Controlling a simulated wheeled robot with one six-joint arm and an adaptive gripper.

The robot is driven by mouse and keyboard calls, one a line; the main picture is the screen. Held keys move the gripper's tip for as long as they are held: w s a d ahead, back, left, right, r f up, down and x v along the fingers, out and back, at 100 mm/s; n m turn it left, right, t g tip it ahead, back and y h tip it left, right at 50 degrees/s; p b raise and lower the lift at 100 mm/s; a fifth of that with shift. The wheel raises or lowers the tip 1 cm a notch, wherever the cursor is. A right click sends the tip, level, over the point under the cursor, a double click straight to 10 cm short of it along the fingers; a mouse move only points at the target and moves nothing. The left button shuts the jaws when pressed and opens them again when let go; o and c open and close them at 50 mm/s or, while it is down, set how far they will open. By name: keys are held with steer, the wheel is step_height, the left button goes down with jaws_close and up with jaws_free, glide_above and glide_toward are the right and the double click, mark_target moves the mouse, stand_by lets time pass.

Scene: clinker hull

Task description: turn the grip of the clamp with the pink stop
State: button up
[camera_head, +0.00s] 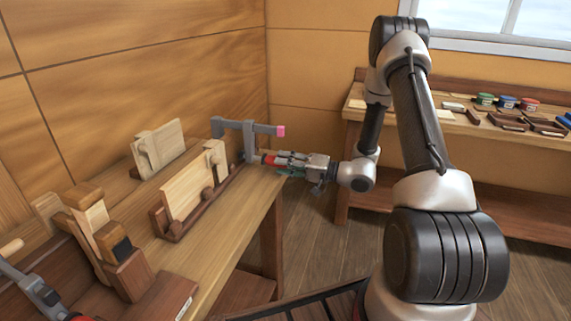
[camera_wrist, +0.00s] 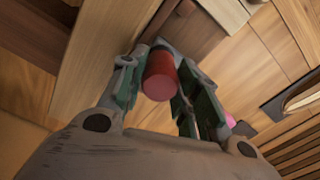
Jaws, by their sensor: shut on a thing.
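The clamp (camera_head: 233,124) with the pink stop (camera_head: 280,131) is a grey bar clamp at the far end of the workbench. Its red grip (camera_head: 267,159) points toward my gripper (camera_head: 277,161), which reaches in from the right. In the wrist view the red grip (camera_wrist: 160,76) sits between the two green-padded fingers of my gripper (camera_wrist: 157,84), which is shut on it. The pink stop shows partly in the wrist view (camera_wrist: 231,121), beside the right finger. The clamp's screw is mostly hidden behind the grip and fingers.
The workbench (camera_head: 228,264) carries a wooden board in a holder (camera_head: 190,190), another pale board (camera_head: 160,147) and a wooden block stand (camera_head: 127,272). A second grey clamp (camera_head: 38,292) is at the lower left. A back bench (camera_head: 450,124) holds coloured tins. Floor shows between the benches.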

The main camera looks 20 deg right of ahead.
steer(key=n, duration=0.5)
steer(key=shift+w+r, duration=0.1)
steer(key=shift+n, duration=0.4)
steer(key=o, duration=1)
steer(key=shift+a, duration=0.1)
steer(key=shift+o, duration=0.3)
steer(key=shift+s+d, duration=0.25)
steer(key=shift+d, duration=0.15)
steer(key=v, duration=0.7)
